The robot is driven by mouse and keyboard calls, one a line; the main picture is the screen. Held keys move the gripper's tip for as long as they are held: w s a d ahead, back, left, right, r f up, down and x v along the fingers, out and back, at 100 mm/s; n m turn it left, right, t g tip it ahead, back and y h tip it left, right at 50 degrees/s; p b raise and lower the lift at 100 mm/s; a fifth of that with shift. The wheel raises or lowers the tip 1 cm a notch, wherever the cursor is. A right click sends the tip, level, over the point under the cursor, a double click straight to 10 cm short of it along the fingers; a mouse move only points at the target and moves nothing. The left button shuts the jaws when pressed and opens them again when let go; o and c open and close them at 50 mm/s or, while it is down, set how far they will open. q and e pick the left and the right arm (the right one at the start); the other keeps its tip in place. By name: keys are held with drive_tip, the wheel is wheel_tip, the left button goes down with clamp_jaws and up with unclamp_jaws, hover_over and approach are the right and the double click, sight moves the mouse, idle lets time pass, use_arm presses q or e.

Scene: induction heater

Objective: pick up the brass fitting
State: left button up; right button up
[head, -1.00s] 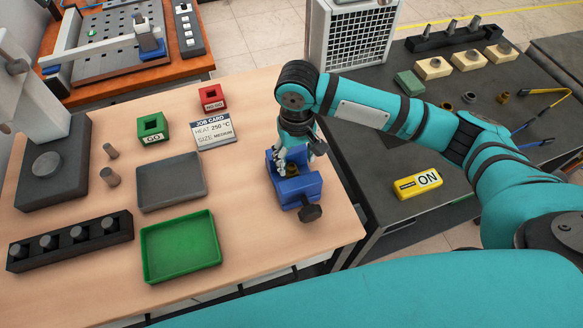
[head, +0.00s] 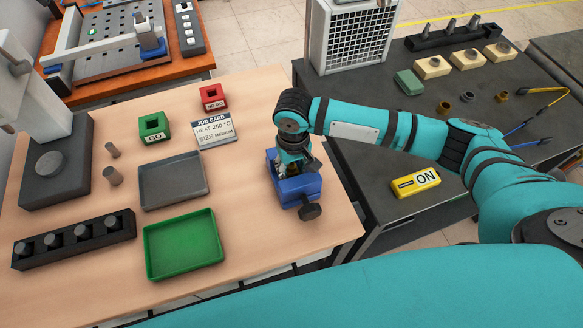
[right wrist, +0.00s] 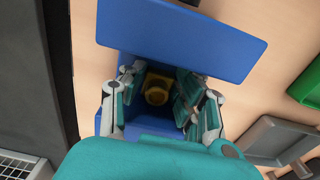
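The brass fitting (right wrist: 156,90) sits in the blue vise (right wrist: 185,35), between its jaws, in the right wrist view. The vise also shows in the head view (head: 298,190) near the right edge of the wooden table. My right gripper (head: 284,170) points down into the vise and hides the fitting in the head view. In the right wrist view its fingers (right wrist: 157,94) are apart, one on each side of the fitting, with gaps visible beside it. My left gripper is in neither view.
A green tray (head: 184,245), a grey tray (head: 173,181) and a job card (head: 215,129) are left of the vise. A dark bench (head: 390,145) at the right holds a yellow ON block (head: 415,183) and several small parts. Bare wood surrounds the vise's left side.

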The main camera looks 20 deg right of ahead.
clamp_jaws()
